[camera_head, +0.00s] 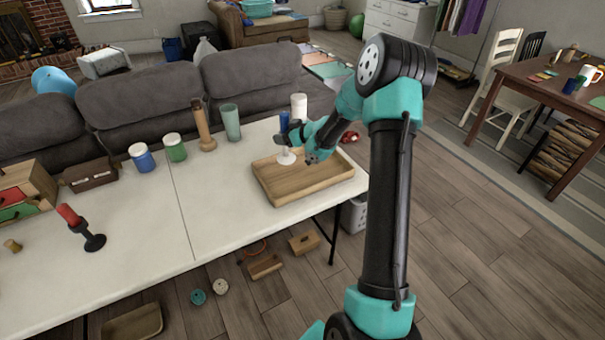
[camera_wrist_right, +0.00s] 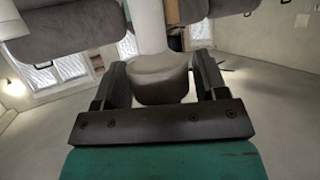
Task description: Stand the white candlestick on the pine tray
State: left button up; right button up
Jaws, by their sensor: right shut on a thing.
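The white candlestick (camera_head: 286,157) holds a blue candle (camera_head: 284,121) and stands about upright over the far left part of the pine tray (camera_head: 300,183). I cannot tell whether its base touches the tray floor. My right gripper (camera_head: 296,138) is shut on the candlestick, reaching in from the right and hiding part of it. In the right wrist view the pale candlestick (camera_wrist_right: 160,77) sits between the two dark fingers. The tray lies on the white table's right end and looks otherwise empty. My left gripper is not in view.
Behind the tray stand a white cylinder (camera_head: 299,107), a grey-green tumbler (camera_head: 231,122) and a tall wooden piece (camera_head: 203,125). Green (camera_head: 175,148) and blue (camera_head: 142,158) jars stand further left. A black candlestick with a red candle (camera_head: 91,240) is at left. The table's middle is clear.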

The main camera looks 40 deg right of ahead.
aim_at(289, 157)
jog(key=shift+f, duration=3.1)
jog(key=shift+f, duration=1.85)
jog(key=shift+f, duration=0.15)
jog(key=o, duration=1.2)
jog(key=shift+f, duration=0.15)
jog(key=shift+s+r, duration=0.2)
jog(key=shift+r, duration=0.1)
jog(key=v, duration=1.1)
jog(key=shift+s+r, duration=0.2)
jog(key=shift+s, duration=0.05)
